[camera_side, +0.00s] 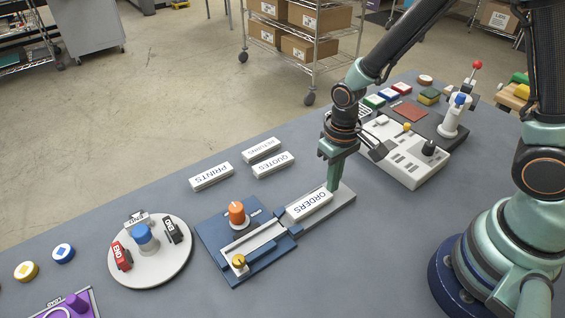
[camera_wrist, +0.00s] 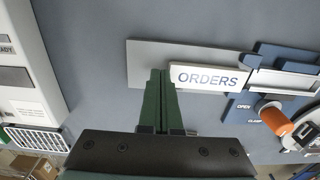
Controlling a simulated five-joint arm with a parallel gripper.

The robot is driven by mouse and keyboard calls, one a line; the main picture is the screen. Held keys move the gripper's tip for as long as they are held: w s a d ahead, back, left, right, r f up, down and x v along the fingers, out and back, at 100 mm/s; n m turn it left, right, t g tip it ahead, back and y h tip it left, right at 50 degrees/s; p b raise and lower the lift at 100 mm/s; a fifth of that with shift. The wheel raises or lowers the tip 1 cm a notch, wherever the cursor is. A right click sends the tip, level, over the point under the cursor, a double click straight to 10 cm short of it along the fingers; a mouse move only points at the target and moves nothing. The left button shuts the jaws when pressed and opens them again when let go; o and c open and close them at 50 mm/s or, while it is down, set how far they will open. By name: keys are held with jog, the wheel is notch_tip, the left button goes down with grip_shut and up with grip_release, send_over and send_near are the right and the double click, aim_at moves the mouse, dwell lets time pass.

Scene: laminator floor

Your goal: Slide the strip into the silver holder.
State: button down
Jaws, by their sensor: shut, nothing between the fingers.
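The white strip marked ORDERS (camera_side: 309,206) lies flat on a grey plate (camera_side: 343,197), in line with the silver holder (camera_side: 252,239) on the blue fixture. Its left end is at the holder's near mouth. My gripper (camera_side: 333,187) is shut and empty, pointing down over the plate at the strip's right end. In the wrist view the closed green fingertips (camera_wrist: 161,74) are close beside the end of the strip (camera_wrist: 208,77); whether they touch cannot be told. The silver holder (camera_wrist: 287,80) is on the strip's far side there.
An orange knob (camera_side: 237,213) stands by the holder, near OPEN and CLAMP labels, and a yellow knob (camera_side: 239,262) stands at its far end. Strips marked PRINTS (camera_side: 211,177), RETURNS (camera_side: 262,150) and QUOTES (camera_side: 273,165) lie behind. A white control panel (camera_side: 408,160) is to the right.

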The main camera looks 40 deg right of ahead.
aim_at(295, 211)
jog(key=shift+a, duration=0.25)
jog(key=shift+a, duration=0.1)
jog(key=shift+a, duration=1.15)
jog(key=shift+a, duration=0.15)
jog(key=shift+a, duration=1.1)
jog(key=shift+a, duration=0.2)
jog(key=shift+a, duration=1.05)
jog(key=shift+a, duration=0.2)
jog(key=shift+a, duration=1.05)
